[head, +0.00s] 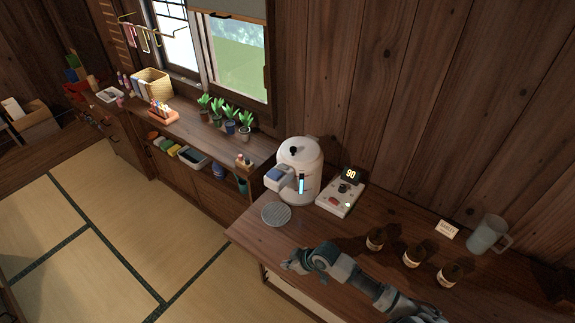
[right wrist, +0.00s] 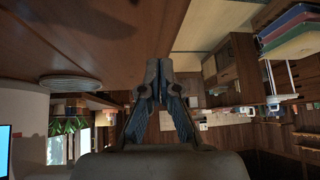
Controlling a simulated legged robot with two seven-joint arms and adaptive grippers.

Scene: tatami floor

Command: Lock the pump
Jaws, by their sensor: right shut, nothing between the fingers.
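The pump is a white hot-water pot (head: 299,170) with a black knob on its lid, a blue-grey spout and a lit blue level strip. It stands upright at the left end of the wooden counter. My right gripper (head: 292,262) is shut and empty near the counter's front edge, in front of the pot and apart from it. In the right wrist view its fingers (right wrist: 158,65) are together, with part of the white pot (right wrist: 30,120) at the left. I cannot tell which part locks the pump. My left gripper is not in view.
A round grey drip plate (head: 276,214) lies before the pot. A control box (head: 341,197) reading 90 stands right of it. Several brown jars, one a near jar (head: 413,256), a small sign (head: 447,229) and a clear mug (head: 488,234) are further right. Potted plants (head: 229,118) line the lower shelf.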

